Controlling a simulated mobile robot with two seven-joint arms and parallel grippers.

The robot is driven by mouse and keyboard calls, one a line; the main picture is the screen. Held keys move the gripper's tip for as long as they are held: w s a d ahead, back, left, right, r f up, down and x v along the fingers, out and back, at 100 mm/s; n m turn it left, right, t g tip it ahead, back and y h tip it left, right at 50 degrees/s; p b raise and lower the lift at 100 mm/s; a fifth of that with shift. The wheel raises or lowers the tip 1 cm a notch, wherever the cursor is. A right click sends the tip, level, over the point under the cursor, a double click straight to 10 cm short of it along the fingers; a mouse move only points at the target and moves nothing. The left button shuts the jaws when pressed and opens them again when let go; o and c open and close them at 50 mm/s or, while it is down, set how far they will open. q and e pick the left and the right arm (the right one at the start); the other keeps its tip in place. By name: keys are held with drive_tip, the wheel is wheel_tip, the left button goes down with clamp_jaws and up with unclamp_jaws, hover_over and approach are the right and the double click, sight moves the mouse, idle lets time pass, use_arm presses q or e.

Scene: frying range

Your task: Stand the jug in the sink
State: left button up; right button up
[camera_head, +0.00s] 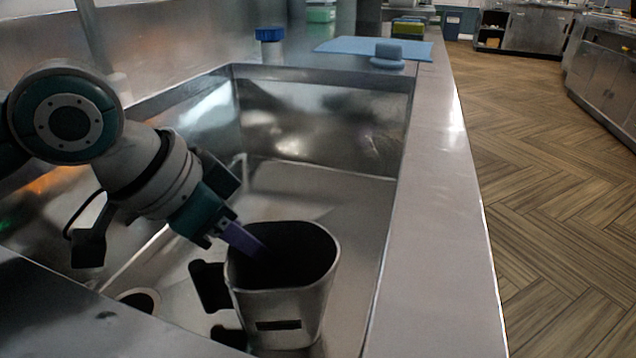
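The jug (285,305) is a grey metal vessel with a dark open mouth and a black handle on its left side. It is roughly upright inside the steel sink (320,185), in the near part of the basin. Whether its base touches the sink floor is unclear. My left gripper (247,242) comes in from the left, with a purple finger at the jug's left rim, its tip over the dark mouth. The other finger is not clearly visible, so its grip on the rim cannot be judged. My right gripper is not in view.
A drain hole (139,301) lies left of the jug. Behind the sink stand a blue-capped container (270,46) and a blue board (350,46) with a blue-grey object (387,54) near it. The right counter strip (435,230) is bare. Open floor (545,180) lies beyond.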

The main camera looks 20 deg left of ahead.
use_arm(q)
drive_tip(key=o, duration=0.4)
drive_tip(key=shift+c, duration=0.2)
drive_tip(key=p+v, duration=0.4)
drive_tip(key=v, duration=0.7)
drive_tip(key=shift+r, duration=0.1)
drive_tip(key=shift+s+a+r, duration=0.1)
drive_tip(key=shift+s+r, duration=0.1)
drive_tip(key=shift+r, duration=0.3)
